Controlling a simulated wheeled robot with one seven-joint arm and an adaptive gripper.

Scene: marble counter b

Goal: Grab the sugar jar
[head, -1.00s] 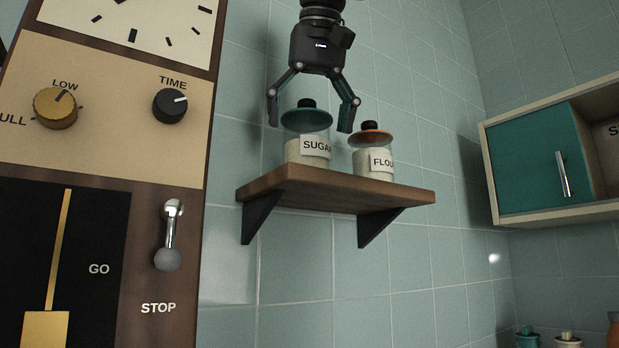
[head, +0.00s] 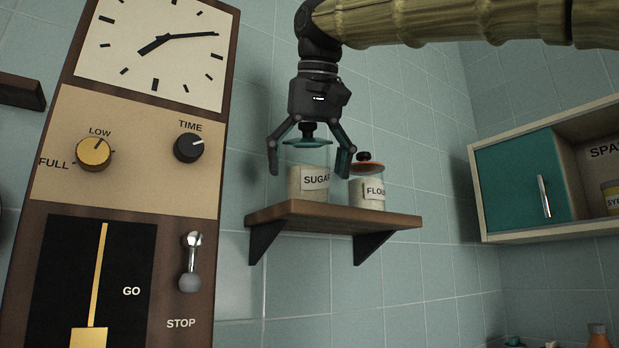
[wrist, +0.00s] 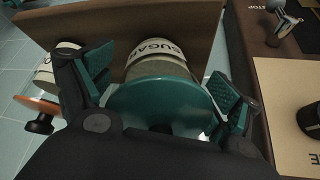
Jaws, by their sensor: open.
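The sugar jar (head: 308,184) stands upright on the wooden shelf (head: 340,216). It has a clear body, a white SUGAR label and a teal lid with a dark knob. My gripper (head: 311,172) points down over it, open, with one finger on each side of the jar. In the wrist view the jar's teal lid (wrist: 160,105) lies between the two finger pads. The lid's knob is mostly hidden by my gripper there. I cannot tell whether the fingers touch the jar.
The flour jar (head: 366,190) with an orange lid stands close to the right, near my right finger. A panel with a clock and knobs (head: 150,130) is at the left. A wall cabinet (head: 525,180) is at the right. The tiled wall is behind the shelf.

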